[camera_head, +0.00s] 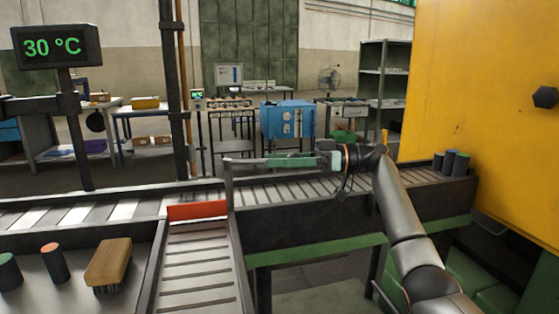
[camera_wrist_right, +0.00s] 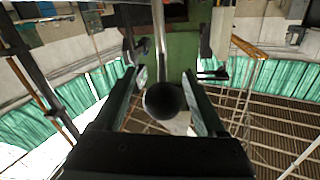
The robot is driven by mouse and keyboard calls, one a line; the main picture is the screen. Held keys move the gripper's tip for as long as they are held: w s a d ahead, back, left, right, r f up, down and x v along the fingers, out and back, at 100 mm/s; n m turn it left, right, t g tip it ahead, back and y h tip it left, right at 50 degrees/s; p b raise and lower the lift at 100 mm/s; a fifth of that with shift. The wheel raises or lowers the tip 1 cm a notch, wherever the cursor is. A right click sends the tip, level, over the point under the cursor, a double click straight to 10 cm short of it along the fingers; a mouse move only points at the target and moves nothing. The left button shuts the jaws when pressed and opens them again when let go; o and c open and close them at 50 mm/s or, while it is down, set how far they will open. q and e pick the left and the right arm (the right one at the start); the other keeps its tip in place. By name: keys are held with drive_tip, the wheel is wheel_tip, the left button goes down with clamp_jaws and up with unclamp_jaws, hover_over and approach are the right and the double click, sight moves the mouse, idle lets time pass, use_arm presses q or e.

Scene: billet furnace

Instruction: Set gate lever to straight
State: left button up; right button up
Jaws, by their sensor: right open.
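The gate lever (camera_head: 243,161) shows in the head view as a thin bar at the top of a post beside the roller conveyor, reaching right toward my gripper. An orange-red gate plate (camera_head: 197,211) stands across the top of the slatted side chute. My right gripper (camera_head: 275,161) points left over the conveyor. In the right wrist view the lever's black ball knob (camera_wrist_right: 165,101) and metal rod (camera_wrist_right: 160,45) lie between the open fingers, with gaps visible on both sides. In the head view the knob is hidden. My left gripper is not in view.
The roller conveyor (camera_head: 300,190) runs under my right gripper. A yellow furnace wall (camera_head: 480,90) stands at right, with several dark cylinders near it. A display (camera_head: 57,46) reads 30 °C.

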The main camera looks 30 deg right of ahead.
drive_tip(key=shift+r, duration=0.35)
wheel_tip(320, 180, up, 3)
drive_tip(key=s+a+r, duration=0.3)
drive_tip(key=s+r, duration=0.1)
drive_tip(key=s, duration=0.2)
drive_tip(key=s+a+r+b, duration=0.1)
drive_tip(key=s+a+r, duration=0.2)
drive_tip(key=s+r, duration=0.2)
drive_tip(key=shift+s+a+r, duration=0.15)
drive_tip(key=shift+s+a, duration=0.15)
drive_tip(key=shift+s, duration=0.4)
